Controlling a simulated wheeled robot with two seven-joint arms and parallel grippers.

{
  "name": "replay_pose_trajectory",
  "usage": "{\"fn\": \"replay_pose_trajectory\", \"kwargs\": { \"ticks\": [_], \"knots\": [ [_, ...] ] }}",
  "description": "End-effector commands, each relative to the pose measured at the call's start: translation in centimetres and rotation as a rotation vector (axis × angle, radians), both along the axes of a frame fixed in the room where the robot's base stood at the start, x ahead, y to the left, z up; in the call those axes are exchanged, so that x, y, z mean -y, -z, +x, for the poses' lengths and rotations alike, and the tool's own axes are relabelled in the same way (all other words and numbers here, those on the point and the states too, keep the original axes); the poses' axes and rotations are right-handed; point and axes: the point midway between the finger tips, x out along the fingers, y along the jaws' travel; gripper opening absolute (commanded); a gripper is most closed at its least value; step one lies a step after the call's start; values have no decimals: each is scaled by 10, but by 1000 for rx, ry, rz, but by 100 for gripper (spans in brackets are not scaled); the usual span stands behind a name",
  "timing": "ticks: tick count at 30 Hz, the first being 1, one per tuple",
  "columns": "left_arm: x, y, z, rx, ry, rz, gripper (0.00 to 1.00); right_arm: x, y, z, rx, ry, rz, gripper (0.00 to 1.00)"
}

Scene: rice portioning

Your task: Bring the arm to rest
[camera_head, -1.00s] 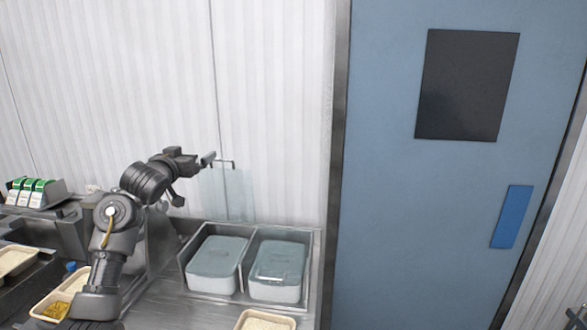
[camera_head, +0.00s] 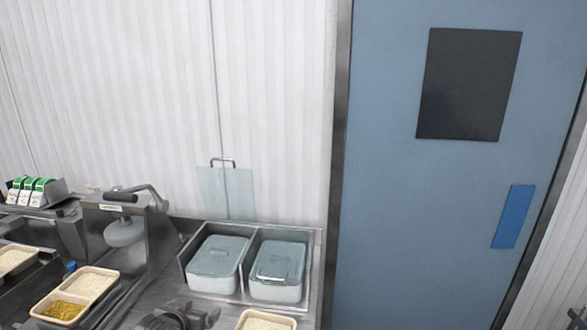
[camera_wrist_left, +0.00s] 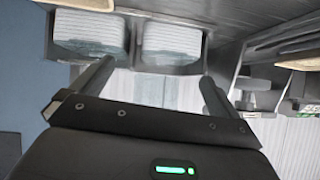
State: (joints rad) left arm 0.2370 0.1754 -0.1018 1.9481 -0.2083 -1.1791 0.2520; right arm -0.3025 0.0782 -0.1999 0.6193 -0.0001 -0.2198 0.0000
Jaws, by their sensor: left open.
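My left gripper (camera_head: 192,317) is low at the bottom edge of the head view, over the steel counter, with only part of the arm showing. In the left wrist view the gripper (camera_wrist_left: 155,88) has its two fingers wide apart with nothing between them. Two white tubs with translucent lids show beyond the fingers there, upside down. In the head view the left tub (camera_head: 212,281) and right tub (camera_head: 275,291) sit in a steel frame, lids on. My right gripper is not in view.
A clear panel (camera_head: 225,192) with a handle stands against the wall. A rice tray (camera_head: 262,322) is at the bottom edge near my gripper. A tray with rice and yellow food (camera_head: 58,311) is at left. A machine with a lever (camera_head: 125,232) stands behind. A blue door (camera_head: 385,190) is right.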

Motion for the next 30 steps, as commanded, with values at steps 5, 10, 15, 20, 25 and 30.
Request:
{"fn": "replay_pose_trajectory", "kwargs": {
  "ticks": [5, 10, 15, 20, 25, 30],
  "knots": [
    [7, 79, -124, -231, 1, 25, 100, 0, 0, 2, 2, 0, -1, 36],
    [10, 110, -212, -387, 8, 32, 100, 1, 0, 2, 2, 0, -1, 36],
    [12, 122, -274, -498, 13, 31, 100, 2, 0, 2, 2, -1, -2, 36],
    [13, 125, -322, -583, 19, 27, 100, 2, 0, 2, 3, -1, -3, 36],
    [15, 124, -368, -669, 25, 21, 100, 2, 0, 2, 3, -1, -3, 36],
    [16, 172, -360, -688, 28, 23, 100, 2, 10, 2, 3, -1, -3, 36]
  ]
}}
